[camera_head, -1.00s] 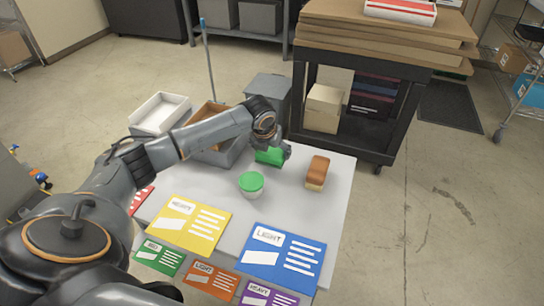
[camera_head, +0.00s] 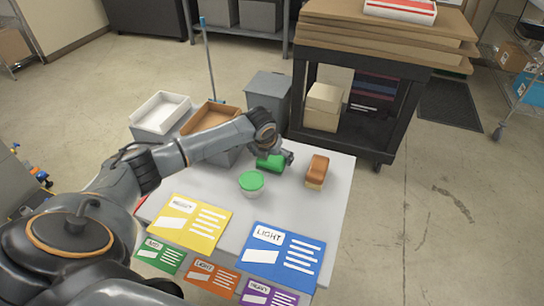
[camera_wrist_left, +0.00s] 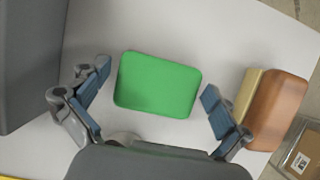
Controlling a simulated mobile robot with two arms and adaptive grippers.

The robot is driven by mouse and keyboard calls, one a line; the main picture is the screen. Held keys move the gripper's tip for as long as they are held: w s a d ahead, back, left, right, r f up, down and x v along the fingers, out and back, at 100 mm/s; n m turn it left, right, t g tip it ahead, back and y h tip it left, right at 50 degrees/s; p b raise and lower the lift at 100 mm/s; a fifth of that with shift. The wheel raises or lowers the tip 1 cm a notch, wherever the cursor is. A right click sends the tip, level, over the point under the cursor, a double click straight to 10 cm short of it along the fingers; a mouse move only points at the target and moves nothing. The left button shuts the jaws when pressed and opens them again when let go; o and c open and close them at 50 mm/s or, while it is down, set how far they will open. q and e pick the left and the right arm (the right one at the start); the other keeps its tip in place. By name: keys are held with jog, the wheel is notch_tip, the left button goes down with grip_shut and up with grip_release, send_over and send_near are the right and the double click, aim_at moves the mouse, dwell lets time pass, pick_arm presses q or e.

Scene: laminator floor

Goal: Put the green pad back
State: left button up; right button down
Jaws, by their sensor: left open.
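The green pad (camera_head: 269,164) lies on the light table, near its back edge. In the left wrist view the pad (camera_wrist_left: 157,84) is a rounded green block lying flat between the fingers. My left gripper (camera_head: 284,157) is at the pad, reaching in from the left. In the left wrist view its fingers (camera_wrist_left: 156,82) are open, one on each side of the pad, with gaps between; it holds nothing. My arm hides a little around the pad in the head view. My right gripper is not in view.
A green-lidded white cup (camera_head: 251,184) stands in front of the pad. A brown-and-tan block (camera_head: 317,172) is just right of the gripper. Grey bins (camera_head: 268,92) and a white tray (camera_head: 160,112) are behind and left. Coloured cards (camera_head: 282,256) cover the table's front.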

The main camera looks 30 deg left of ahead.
pick_arm(q)
jog(key=v, duration=1.2)
dwell(0.3)
